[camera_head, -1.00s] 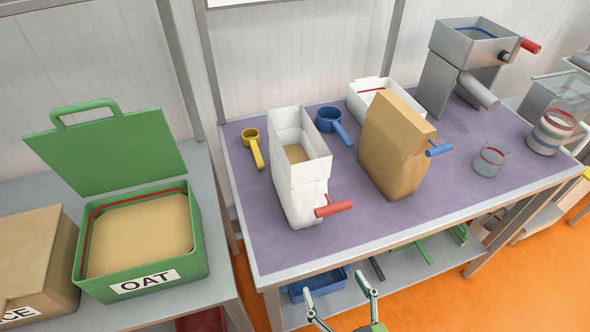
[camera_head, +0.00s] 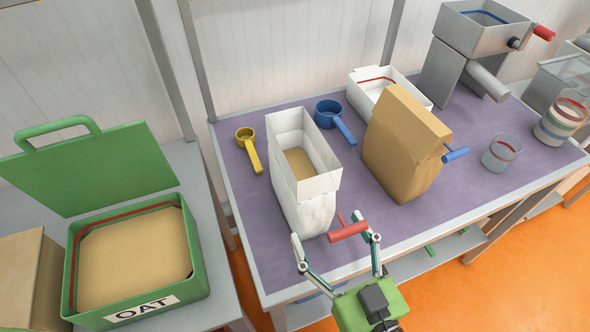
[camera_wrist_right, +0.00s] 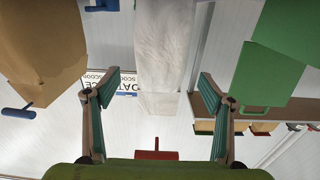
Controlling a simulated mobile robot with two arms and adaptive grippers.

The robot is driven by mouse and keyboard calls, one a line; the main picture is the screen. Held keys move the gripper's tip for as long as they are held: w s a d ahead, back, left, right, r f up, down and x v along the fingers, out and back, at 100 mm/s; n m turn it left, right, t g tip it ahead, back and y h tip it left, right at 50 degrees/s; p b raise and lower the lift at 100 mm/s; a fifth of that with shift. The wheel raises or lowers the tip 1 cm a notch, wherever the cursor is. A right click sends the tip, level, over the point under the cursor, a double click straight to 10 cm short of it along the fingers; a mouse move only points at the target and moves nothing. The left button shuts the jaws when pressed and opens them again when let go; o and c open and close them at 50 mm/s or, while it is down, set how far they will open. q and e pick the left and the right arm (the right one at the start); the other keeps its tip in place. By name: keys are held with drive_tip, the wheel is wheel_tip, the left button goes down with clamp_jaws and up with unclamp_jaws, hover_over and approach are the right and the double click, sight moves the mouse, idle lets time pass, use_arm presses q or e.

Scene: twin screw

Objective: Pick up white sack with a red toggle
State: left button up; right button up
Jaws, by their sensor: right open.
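The white sack (camera_head: 306,196) stands upright and open on the purple tabletop (camera_head: 240,207), with tan contents (camera_head: 301,163) inside. Its red toggle (camera_head: 348,232) sticks out low at the front right. My right gripper (camera_head: 334,238) is open at the table's front edge, with a finger on either side of the toggle in the head view; I cannot tell if they touch it. In the right wrist view the sack (camera_wrist_right: 162,45) hangs into the picture from the top, and the toggle (camera_wrist_right: 156,155) lies low between the open fingers (camera_wrist_right: 160,88). My left gripper is not in view.
A brown bag with a blue toggle (camera_head: 403,150) stands close right of the sack. A yellow scoop (camera_head: 248,147) and a blue scoop (camera_head: 332,118) lie behind. A green OAT bin (camera_head: 137,260) stands left. A metal machine (camera_head: 470,55) and a clear cup (camera_head: 500,154) are at right.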

sight(318, 210)
drive_tip(key=p+x, duration=0.2)
drive_tip(key=x, duration=0.1)
drive_tip(key=p+x, duration=0.2)
drive_tip(key=x, duration=0.2)
drive_tip(key=shift+r+p, duration=0.2)
drive_tip(key=shift+p, duration=0.1)
drive_tip(key=shift+w+a+f, duration=0.1)
drive_tip(key=shift+w+a, duration=0.05)
drive_tip(key=shift+w, duration=0.2)
drive_tip(key=p+x, duration=0.2)
drive_tip(key=x, duration=0.3)
drive_tip(key=shift+a+f, duration=0.15)
drive_tip(key=shift+s, duration=0.1)
drive_tip(key=c, duration=1.2)
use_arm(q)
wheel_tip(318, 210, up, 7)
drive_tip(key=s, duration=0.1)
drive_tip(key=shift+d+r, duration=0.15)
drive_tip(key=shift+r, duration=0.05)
